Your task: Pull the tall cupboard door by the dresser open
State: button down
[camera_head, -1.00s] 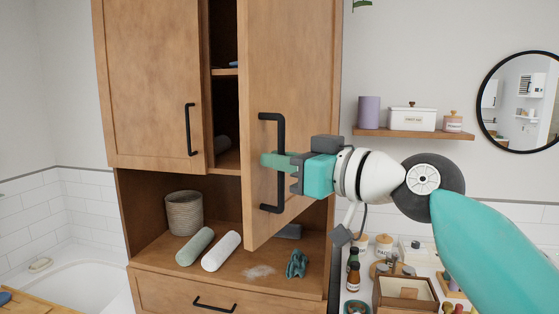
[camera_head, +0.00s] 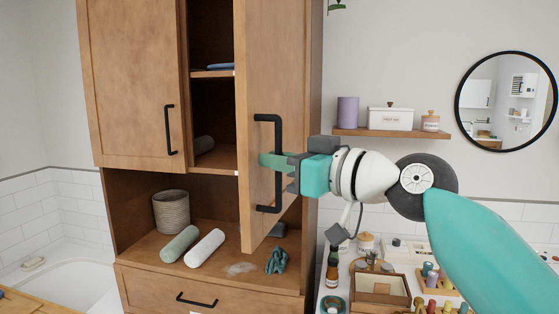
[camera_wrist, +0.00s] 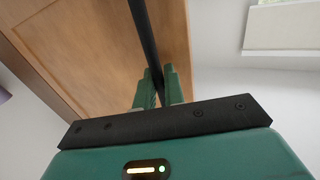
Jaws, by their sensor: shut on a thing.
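The tall wooden cupboard door (camera_head: 265,60) on the right stands partly open, swung outward toward me, with shelves showing to its left. Its black bar handle (camera_head: 278,135) runs upright on the door face. My gripper (camera_head: 275,161) is shut on this handle near its middle. In the wrist view the green fingers (camera_wrist: 157,88) close around the black handle bar (camera_wrist: 143,32), with the wooden door (camera_wrist: 85,45) behind. The left cupboard door (camera_head: 130,85) is shut, with its own black handle (camera_head: 169,130).
At right are a wall shelf (camera_head: 390,134), a round mirror (camera_head: 508,101) and a cluttered counter with a wooden box (camera_head: 380,290).

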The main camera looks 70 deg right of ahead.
dwell(0.3)
jog(key=c, duration=1.6)
grip_release()
jog(key=shift+d, duration=0.15)
jog(key=shift+c, duration=0.2)
jog(key=v, duration=1.3)
jog(key=shift+s+a, duration=0.2)
jog(key=shift+s, duration=0.15)
